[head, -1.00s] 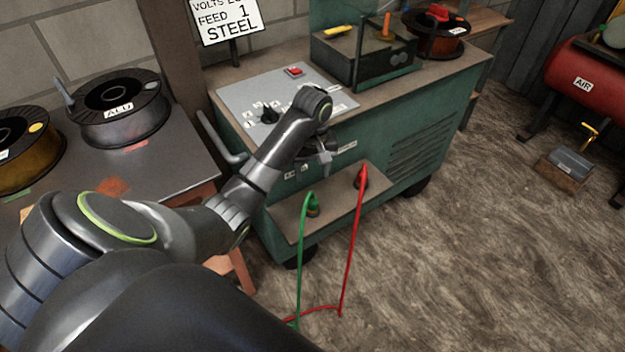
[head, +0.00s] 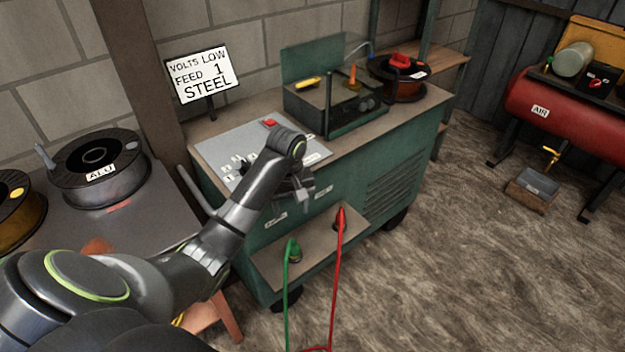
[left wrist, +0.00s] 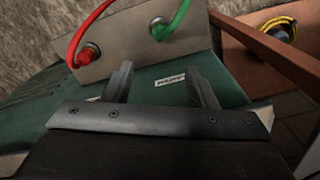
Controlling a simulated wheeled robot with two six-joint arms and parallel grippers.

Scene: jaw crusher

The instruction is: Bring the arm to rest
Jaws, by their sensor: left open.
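My left arm reaches in from the lower left of the head view. Its gripper (head: 308,190) is in front of the green welding machine (head: 345,185), near the top edge of its front face and above the shelf with the cable plugs. Whether the fingers touch the machine cannot be told. My right gripper is not in view.
The shelf (head: 265,262) carries a green plug (head: 293,252) and a red plug (head: 340,220) with hanging cables. A sign (head: 200,74) reads VOLTS LOW, FEED 1, STEEL. An ALU spool (head: 98,170) sits on the left table. A red air tank (head: 570,115) stands right.

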